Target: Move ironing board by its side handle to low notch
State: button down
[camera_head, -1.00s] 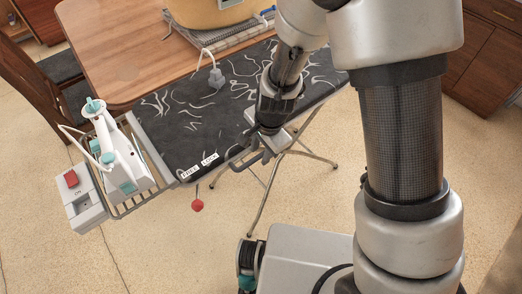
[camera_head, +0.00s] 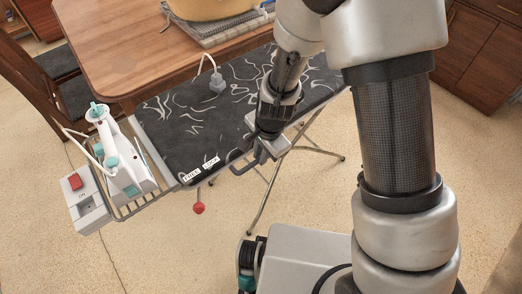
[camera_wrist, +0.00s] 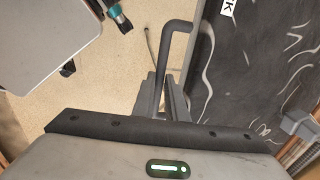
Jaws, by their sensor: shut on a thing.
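The ironing board (camera_head: 190,120) has a black cover with white swirls and stands beside the wooden table in the head view. Its dark side handle (camera_head: 240,168) sticks out from the near long edge. My gripper (camera_head: 262,153) is shut on this handle. In the wrist view, the bent bar of the handle (camera_wrist: 178,45) runs down between the fingers of my gripper (camera_wrist: 172,88). A red knob (camera_head: 199,208) hangs below the board near white labels, one reading LOCK (camera_head: 211,162). The board's thin metal legs (camera_head: 262,205) reach the floor. No notch can be made out.
A wire rack (camera_head: 150,198) at the board's left end holds a white and teal iron (camera_head: 122,165) and a box with a red switch (camera_head: 75,182). The wooden table (camera_head: 110,55) and chair (camera_head: 50,75) stand behind.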

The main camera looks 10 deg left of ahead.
notch_tip(320, 180, down, 2)
jog(key=shift+s+d+r, duration=0.1)
jog(key=shift+r, duration=0.05)
jog(key=c, duration=1.8)
grip_release()
jog(key=shift+o, duration=0.2)
notch_tip(320, 180, up, 17)
jog(key=s+d+p, duration=0.2)
jog(key=p, duration=0.3)
jog(key=shift+d, duration=0.2)
